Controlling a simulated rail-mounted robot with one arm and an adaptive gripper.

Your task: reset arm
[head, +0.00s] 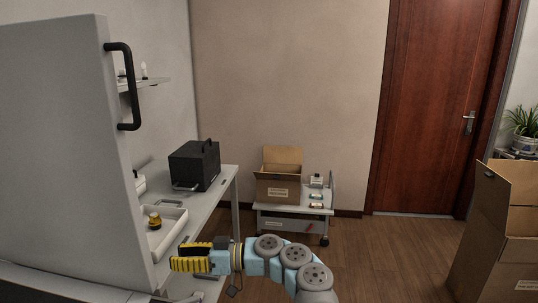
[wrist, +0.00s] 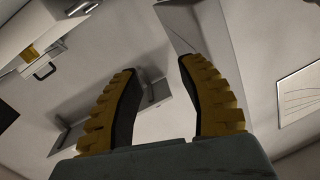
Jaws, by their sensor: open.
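My arm reaches in from the bottom of the head view. My gripper (head: 175,256) points left, in front of the near end of the bench. Its yellow and black fingers are apart and nothing is between them. The wrist view also shows the two fingers of my gripper (wrist: 155,80) spread wide, with pale surfaces beyond them.
A large grey panel with a black handle (head: 130,85) stands close on the left. The bench (head: 215,185) carries a black box (head: 195,165) and a white tray (head: 178,222). A cart (head: 290,209) holds an open carton (head: 277,185). Large cardboard boxes (head: 500,225) stand right; the middle floor is clear.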

